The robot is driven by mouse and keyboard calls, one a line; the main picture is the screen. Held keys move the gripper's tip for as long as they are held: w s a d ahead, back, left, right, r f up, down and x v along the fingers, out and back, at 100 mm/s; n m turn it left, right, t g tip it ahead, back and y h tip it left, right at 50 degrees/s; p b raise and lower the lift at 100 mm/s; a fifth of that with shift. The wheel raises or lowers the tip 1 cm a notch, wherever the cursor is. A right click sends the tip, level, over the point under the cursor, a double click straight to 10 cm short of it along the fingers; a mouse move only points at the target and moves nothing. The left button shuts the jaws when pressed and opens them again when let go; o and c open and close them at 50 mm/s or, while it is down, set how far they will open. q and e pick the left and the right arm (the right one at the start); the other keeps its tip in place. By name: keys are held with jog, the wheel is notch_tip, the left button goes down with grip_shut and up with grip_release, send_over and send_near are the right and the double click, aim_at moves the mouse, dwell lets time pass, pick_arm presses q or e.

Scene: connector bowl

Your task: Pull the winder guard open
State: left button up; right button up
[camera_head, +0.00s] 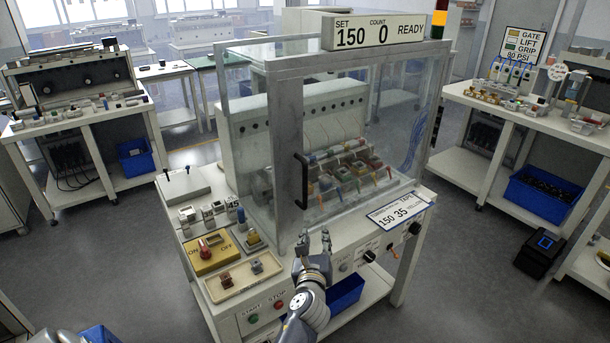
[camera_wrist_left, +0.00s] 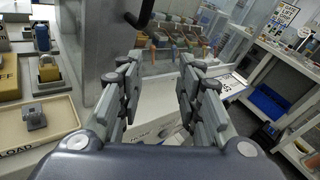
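The winder guard (camera_head: 352,130) is a clear panel enclosure with a grey metal frame, standing closed over the winder. Its upright black handle (camera_head: 304,181) is on the grey front post. The handle's lower end (camera_wrist_left: 143,14) shows at the top of the left wrist view. My left gripper (camera_head: 316,240) is below the handle, in front of the machine, apart from it. In the left wrist view, its two fingers (camera_wrist_left: 157,80) are spread with nothing between them. The handle's upper part is outside the wrist view. My right gripper is not in view.
A control ledge with a yellow switch box (camera_head: 210,254) and a beige tray (camera_head: 242,278) lies left of the gripper. A label plate (camera_head: 399,209) and knobs are to the right. A blue bin (camera_head: 345,293) sits underneath. Side benches stand apart, with open floor between.

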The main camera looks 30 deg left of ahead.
pick_arm(q)
jog(key=m+y, duration=0.2)
send_near(305, 189)
jog(key=shift+t, duration=0.3)
jog(key=p+x, duration=0.1)
jog(key=x, duration=0.8)
jog(key=shift+s+f, duration=0.1)
jog(key=shift+f, duration=0.05)
jog(key=shift+x, duration=0.75)
jog(key=shift+a, duration=0.2)
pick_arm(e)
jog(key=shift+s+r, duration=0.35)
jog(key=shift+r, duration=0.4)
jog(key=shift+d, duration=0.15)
pick_arm(q)
grip_shut()
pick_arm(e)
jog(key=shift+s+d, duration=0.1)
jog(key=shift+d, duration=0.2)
